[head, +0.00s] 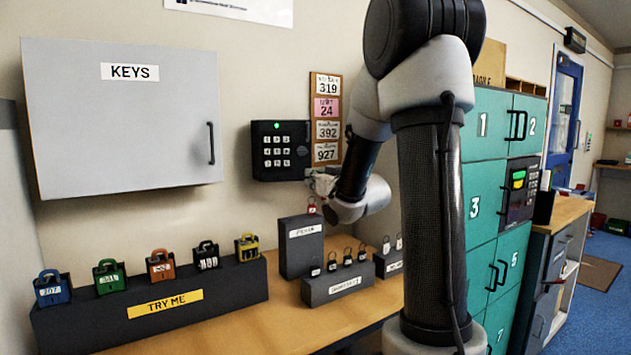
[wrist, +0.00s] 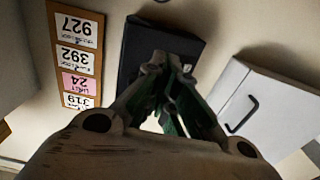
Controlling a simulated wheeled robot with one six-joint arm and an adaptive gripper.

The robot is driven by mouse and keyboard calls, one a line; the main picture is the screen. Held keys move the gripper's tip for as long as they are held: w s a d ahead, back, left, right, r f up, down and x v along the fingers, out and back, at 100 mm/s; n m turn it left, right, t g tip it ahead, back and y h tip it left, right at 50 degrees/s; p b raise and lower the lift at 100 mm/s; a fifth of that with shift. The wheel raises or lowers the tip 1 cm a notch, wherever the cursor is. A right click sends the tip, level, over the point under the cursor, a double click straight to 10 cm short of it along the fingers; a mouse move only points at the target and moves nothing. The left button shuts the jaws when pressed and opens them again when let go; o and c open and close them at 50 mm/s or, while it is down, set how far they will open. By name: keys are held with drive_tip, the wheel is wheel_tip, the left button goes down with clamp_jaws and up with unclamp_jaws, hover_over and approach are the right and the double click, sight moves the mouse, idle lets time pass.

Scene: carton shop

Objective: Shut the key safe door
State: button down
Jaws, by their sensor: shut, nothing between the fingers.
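The key safe (head: 281,150) is a small black wall box with a number keypad, a green light and a dark knob on its front. Its front looks nearly flush with the body in the head view; I cannot tell whether a narrow gap is left. My gripper (head: 313,183) is shut and empty at the box's lower right corner, partly hidden by my own wrist. In the wrist view the picture is upside down, and my fingertips (wrist: 168,66) overlap the dark key safe (wrist: 192,45). Whether they touch it is unclear.
A grey KEYS cabinet (head: 125,130) hangs shut at left. A tag board (head: 326,80) is right of the key safe. Below, a bench (head: 225,318) holds a TRY ME block (head: 100,323) with several padlocks and smaller dark blocks. Teal lockers (head: 483,180) stand at right.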

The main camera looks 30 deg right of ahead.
drive_tip(key=shift+w+d, duration=0.45)
drive_tip(key=shift+w, duration=0.8)
drive_tip(key=shift+w+d, duration=0.5)
drive_tip(key=shift+w, duration=0.7)
drive_tip(key=shift+w+d, duration=0.45)
drive_tip(key=shift+w, duration=0.8)
drive_tip(key=shift+w, duration=0.1)
drive_tip(key=shift+w+d, duration=0.35)
drive_tip(key=shift+w, duration=0.5)
drive_tip(key=shift+w+d, duration=0.3)
drive_tip(key=shift+w, duration=0.55)
drive_tip(key=shift+w, duration=1.2)
approach(302, 172)
drive_tip(key=w+d, duration=0.1)
drive_tip(key=w, duration=0.1)
drive_tip(key=shift+w+d, duration=0.4)
